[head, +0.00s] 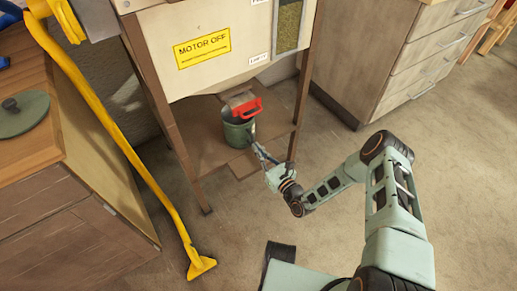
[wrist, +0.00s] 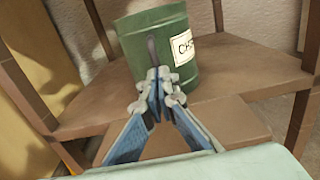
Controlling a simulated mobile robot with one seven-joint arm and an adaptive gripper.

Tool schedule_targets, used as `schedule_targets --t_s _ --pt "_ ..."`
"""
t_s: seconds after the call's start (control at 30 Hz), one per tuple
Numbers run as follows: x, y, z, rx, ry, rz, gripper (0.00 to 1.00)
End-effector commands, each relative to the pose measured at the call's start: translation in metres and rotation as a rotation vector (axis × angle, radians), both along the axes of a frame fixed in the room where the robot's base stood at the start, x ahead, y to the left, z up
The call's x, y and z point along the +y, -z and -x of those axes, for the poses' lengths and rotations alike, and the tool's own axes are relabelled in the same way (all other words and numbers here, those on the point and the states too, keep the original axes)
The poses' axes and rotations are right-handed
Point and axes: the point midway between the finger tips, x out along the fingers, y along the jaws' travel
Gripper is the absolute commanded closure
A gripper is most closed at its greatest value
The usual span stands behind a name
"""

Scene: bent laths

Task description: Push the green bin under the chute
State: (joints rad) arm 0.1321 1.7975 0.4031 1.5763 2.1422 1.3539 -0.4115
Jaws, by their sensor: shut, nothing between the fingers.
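The green bin (head: 238,134) stands upright on the low wooden shelf of the machine stand. In the wrist view the green bin (wrist: 140,50) has a white label on its right side, its text partly cut off by the curve. The chute (head: 244,104), a grey spout with a red part, comes down from the machine above the bin and hides part of its rim. My gripper (head: 251,142) is shut and empty at the bin's front. In the wrist view my gripper's fingertips (wrist: 158,77) overlap the bin's lower wall; I cannot tell whether they touch.
The shelf (head: 200,148) has stand legs at its corners, one (head: 301,95) close right of my gripper. A yellow pipe (head: 110,130) runs down at the left beside a wooden cabinet (head: 75,235). A drawer unit (head: 400,60) stands behind right. The floor in front is mostly clear.

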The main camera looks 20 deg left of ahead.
Motion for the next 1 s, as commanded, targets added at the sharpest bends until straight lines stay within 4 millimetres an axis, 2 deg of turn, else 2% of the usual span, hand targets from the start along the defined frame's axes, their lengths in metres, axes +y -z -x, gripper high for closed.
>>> schedule_targets --t_s 0.07,0.3,0.43,0.83,1.0 --pt "0.003 0.001 -0.003 -0.001 0.000 -0.001 1.00" --pt "0.039 0.003 -0.034 -0.003 0.000 -0.001 1.00" --pt "0.052 0.002 -0.044 -0.001 0.000 0.000 1.00" --pt "0.054 0.000 -0.046 0.000 0.000 0.000 1.00" --pt "0.049 0.000 -0.047 0.001 0.000 0.001 1.00"
